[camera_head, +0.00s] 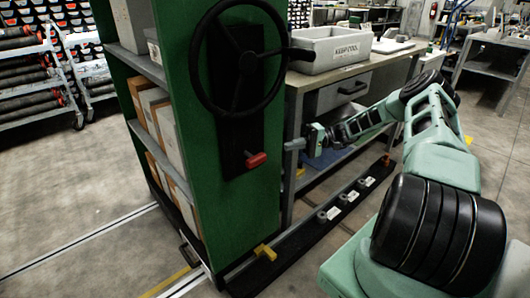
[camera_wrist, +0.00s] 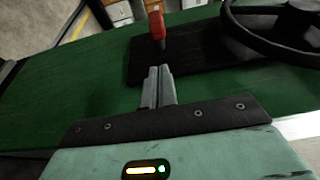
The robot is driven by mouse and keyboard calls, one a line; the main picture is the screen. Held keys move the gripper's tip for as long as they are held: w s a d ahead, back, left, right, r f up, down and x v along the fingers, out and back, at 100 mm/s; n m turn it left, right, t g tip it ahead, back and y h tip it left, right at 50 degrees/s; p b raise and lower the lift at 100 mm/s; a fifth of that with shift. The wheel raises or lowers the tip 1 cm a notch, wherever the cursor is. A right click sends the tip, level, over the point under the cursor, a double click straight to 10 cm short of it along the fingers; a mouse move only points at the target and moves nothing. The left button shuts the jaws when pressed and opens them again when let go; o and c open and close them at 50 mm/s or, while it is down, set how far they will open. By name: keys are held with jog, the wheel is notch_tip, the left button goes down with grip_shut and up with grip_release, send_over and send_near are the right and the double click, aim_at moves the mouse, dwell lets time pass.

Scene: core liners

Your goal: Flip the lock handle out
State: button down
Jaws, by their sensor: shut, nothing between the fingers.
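The lock handle (camera_head: 256,160) is a short red lever on the lower part of a black plate (camera_head: 240,130). The plate is fixed to the green end panel (camera_head: 205,195) of a shelf unit, below a black handwheel (camera_head: 194,60). In the wrist view the red handle (camera_wrist: 157,24) stands just beyond my fingertips, at the edge of the black plate (camera_wrist: 200,60). My gripper (camera_head: 290,144) is shut and empty, to the right of the handle in the head view. Its fingers (camera_wrist: 159,72) point toward the handle with a small apparent gap; contact is not visible.
The handwheel rim (camera_wrist: 245,34) is close on the right in the wrist view. A workbench with a grey bin (camera_head: 330,50) stands right of the shelf unit. A yellow piece (camera_head: 265,252) sits low by the panel's base. Floor on the left is clear.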

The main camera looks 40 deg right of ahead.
aim_at(260, 163)
jog(key=x, duration=1)
jog(key=s+p, duration=0.2)
jog(key=s, duration=0.2)
jog(key=shift+s, duration=0.3)
jog(key=shift+s+f, duration=0.1)
jog(key=shift+d, duration=0.1)
